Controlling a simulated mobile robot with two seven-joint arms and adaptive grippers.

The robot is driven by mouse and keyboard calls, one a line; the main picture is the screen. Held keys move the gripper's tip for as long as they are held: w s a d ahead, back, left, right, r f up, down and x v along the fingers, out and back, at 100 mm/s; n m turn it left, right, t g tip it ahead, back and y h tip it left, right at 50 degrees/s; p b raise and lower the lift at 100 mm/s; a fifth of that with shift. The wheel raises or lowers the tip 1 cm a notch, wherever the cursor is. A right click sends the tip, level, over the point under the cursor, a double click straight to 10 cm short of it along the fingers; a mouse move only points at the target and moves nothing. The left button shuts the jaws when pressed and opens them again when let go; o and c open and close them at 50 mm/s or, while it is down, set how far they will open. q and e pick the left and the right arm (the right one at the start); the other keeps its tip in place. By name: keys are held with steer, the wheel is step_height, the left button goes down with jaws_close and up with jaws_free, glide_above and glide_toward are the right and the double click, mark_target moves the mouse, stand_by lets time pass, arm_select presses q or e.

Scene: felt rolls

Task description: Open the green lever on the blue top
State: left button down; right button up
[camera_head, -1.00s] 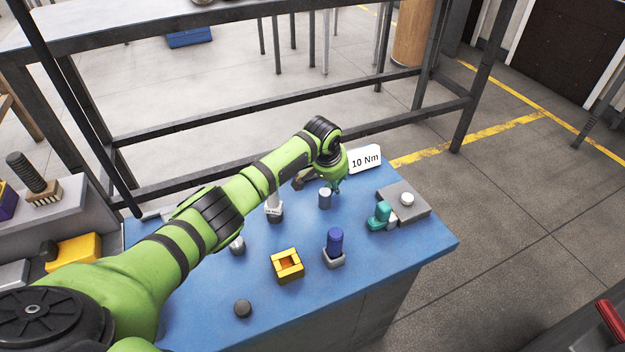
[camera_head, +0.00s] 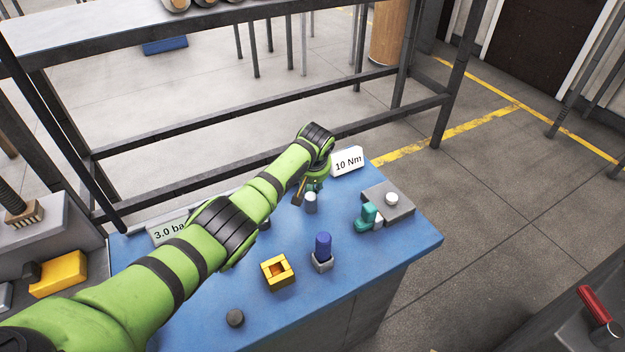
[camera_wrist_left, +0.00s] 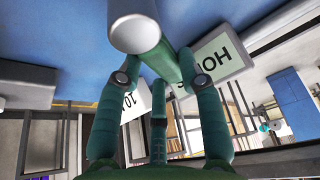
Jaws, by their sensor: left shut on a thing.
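The bar meets a pale grey round end (camera_wrist_left: 135,33). The fingers partly hide it, so I cannot tell its angle. My right gripper is not in view.
On the blue top stand the grey block (camera_head: 400,207), a blue-topped post (camera_head: 323,246), a yellow square block (camera_head: 278,271) and a dark knob (camera_head: 235,317). A white "10 Nm" sign (camera_head: 347,161) stands behind my gripper. The front right of the top is clear.

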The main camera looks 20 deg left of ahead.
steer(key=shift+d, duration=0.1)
arm_select(q)
steer(key=c, duration=0.8)
jaws_free()
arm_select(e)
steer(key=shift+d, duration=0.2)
arm_select(q)
steer(key=v, duration=1.2)
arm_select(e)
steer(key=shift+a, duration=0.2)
